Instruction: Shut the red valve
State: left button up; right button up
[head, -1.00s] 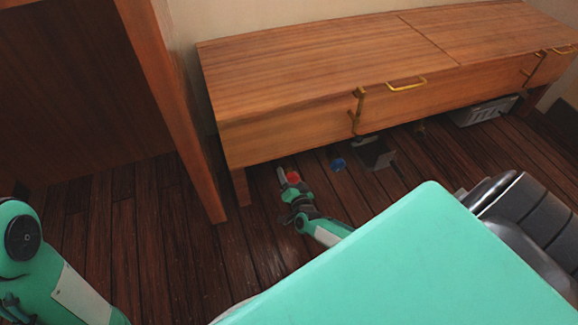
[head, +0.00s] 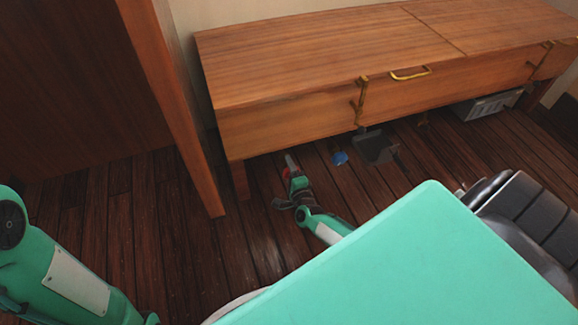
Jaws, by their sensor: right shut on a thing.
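The red valve (head: 289,161) is low down under the front edge of the wooden bench, near its left leg. Only a small red part of it shows past my right gripper (head: 291,171). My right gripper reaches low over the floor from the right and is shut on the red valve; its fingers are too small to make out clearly. My left arm (head: 70,270) is at the lower left, and its gripper is not in view.
A blue round thing (head: 339,158) lies right of the red valve. A dark flat thing (head: 373,147) is farther right under the wooden bench (head: 290,112). A grey crate (head: 487,106) is under its right part. A wooden post (head: 180,120) stands at the left.

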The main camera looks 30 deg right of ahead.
jog(key=m+b, duration=0.2)
jog(key=m, duration=0.2)
jog(key=shift+d+f+m, duration=0.1)
jog(key=shift+f+m, duration=0.05)
jog(key=shift+m, duration=0.15)
jog(key=m+b, duration=0.1)
jog(key=m, duration=0.1)
jog(key=shift+m, duration=0.4)
jog(key=shift+m+b, duration=0.45)
jog(key=shift+m, duration=0.05)
jog(key=shift+r, duration=0.2)
jog(key=o, duration=0.9)
jog(key=shift+o, duration=0.2)
jog(key=shift+s, duration=0.1)
